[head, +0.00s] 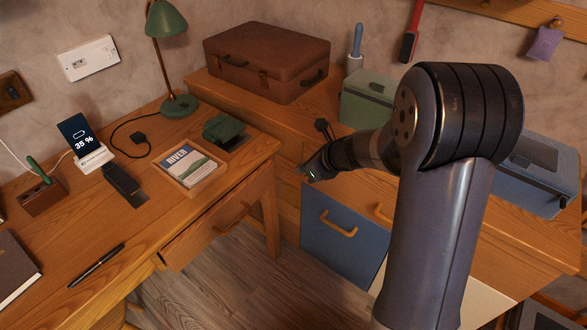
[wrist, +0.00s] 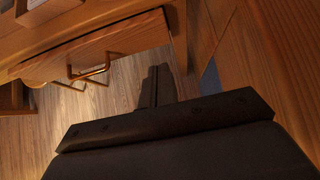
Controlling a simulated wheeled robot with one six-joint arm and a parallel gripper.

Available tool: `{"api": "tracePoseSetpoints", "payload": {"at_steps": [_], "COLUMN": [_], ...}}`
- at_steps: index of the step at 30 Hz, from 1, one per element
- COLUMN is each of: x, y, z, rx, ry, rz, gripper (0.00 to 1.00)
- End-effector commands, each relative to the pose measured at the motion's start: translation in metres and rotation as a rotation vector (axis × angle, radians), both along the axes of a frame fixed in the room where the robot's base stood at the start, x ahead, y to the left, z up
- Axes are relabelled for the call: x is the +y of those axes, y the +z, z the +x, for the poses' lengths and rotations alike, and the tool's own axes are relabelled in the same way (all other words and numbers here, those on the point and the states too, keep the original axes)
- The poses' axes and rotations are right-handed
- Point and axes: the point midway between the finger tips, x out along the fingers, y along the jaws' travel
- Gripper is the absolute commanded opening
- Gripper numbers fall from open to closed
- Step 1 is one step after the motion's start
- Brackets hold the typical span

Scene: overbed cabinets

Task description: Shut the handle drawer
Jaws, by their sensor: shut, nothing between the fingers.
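The desk drawer (head: 205,232) has a wooden front with a bar handle (head: 235,217), under the desk's front edge in the head view. I cannot tell clearly how far it stands out. In the wrist view the wooden front (wrist: 125,38) and its handle (wrist: 90,74) are at the upper left. My gripper (head: 308,173) is in the air to the right of the drawer, apart from it, near the cabinet side. Its dark fingers (wrist: 157,84) are together and empty in the wrist view, pointing towards the floor beyond.
A blue-fronted cabinet unit (head: 333,250) with a handle stands right of the desk, close below my gripper. A desk leg (head: 270,222) stands between drawer and cabinet. The wooden floor (head: 255,285) before the drawer is clear. A book tray (head: 192,170) and lamp (head: 178,105) stand on the desk.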

Motion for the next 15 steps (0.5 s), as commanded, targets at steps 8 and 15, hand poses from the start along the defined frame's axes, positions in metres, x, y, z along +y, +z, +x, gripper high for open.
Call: {"api": "tracePoseSetpoints", "payload": {"at_steps": [8, 15], "x": [-0.010, -0.031], "y": [0.012, -0.037], "z": [-0.008, -0.023], "rx": [0.001, -0.018], "ry": [0.000, 0.011], "rz": [-0.003, -0.214], "gripper": [0.15, 0.27]}}
